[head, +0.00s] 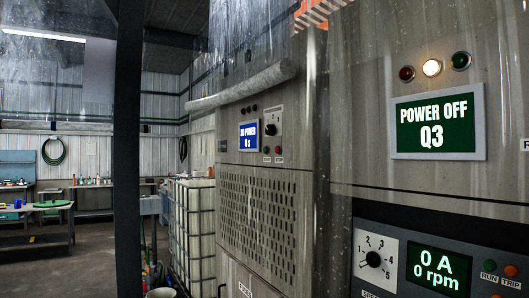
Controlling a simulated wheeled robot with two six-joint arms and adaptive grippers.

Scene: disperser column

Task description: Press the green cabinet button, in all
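The right grey cabinet (365,120) fills the right side of the head view. Its top row has a dark red round fitting (407,73), a lit white one (432,67) and a dark green one (461,60). A display (437,122) below reads "POWER OFF Q3". The middle cabinet (290,200) has small green (267,150) and red (278,150) round fittings under a knob. I cannot tell which green fitting is the button. Neither of my grippers is in view.
The middle cabinet's display (249,135) reads "NO POWER". A dark post (129,150) and caged white tank (193,230) stand left. Benches stand behind.

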